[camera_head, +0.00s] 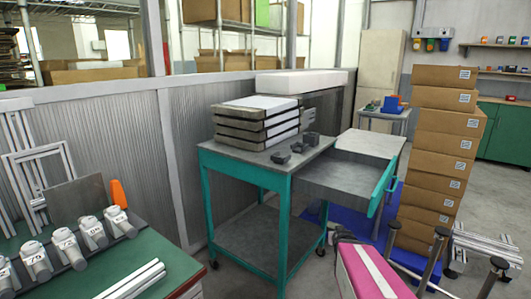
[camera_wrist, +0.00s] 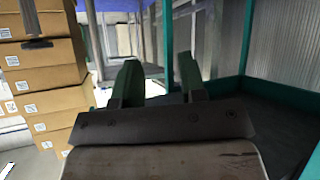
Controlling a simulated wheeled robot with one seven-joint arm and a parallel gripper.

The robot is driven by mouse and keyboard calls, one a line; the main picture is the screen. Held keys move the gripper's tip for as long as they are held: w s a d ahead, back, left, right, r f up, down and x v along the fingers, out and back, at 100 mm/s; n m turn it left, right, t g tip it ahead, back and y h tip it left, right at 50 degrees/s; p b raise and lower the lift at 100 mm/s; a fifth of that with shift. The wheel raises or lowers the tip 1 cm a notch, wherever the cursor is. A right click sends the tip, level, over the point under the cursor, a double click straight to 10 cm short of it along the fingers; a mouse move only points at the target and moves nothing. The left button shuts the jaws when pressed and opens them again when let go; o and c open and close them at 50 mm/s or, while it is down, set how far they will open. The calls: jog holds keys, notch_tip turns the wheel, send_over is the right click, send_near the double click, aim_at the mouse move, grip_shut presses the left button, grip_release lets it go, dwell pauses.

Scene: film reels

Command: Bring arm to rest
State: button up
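My gripper (camera_wrist: 159,82) shows in the wrist view with its two dark fingers apart and nothing visible between them. It is open and empty. No gripper can be made out in the head view. In the wrist view, teal frame parts and a dark flat panel (camera_wrist: 285,115) lie to the right of the fingers, and cardboard boxes (camera_wrist: 45,75) lie to the left. The fingers appear clear of both, though the exact distance cannot be told.
A teal cart (camera_head: 283,181) holds stacked trays (camera_head: 257,118) and has its drawer (camera_head: 345,177) pulled open. A tall stack of cardboard boxes (camera_head: 435,145) stands at right. A green table (camera_head: 150,250) with grey cylinders is at left. A pink object (camera_head: 368,270) lies at front.

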jog(key=s+a+g+y, duration=0.2)
jog(key=s+a+g, duration=0.9)
jog(key=s+a, duration=0.1)
jog(key=shift+s+a+f+n, duration=0.3)
jog(key=shift+s+a+n, duration=0.1)
jog(key=shift+s, duration=0.45)
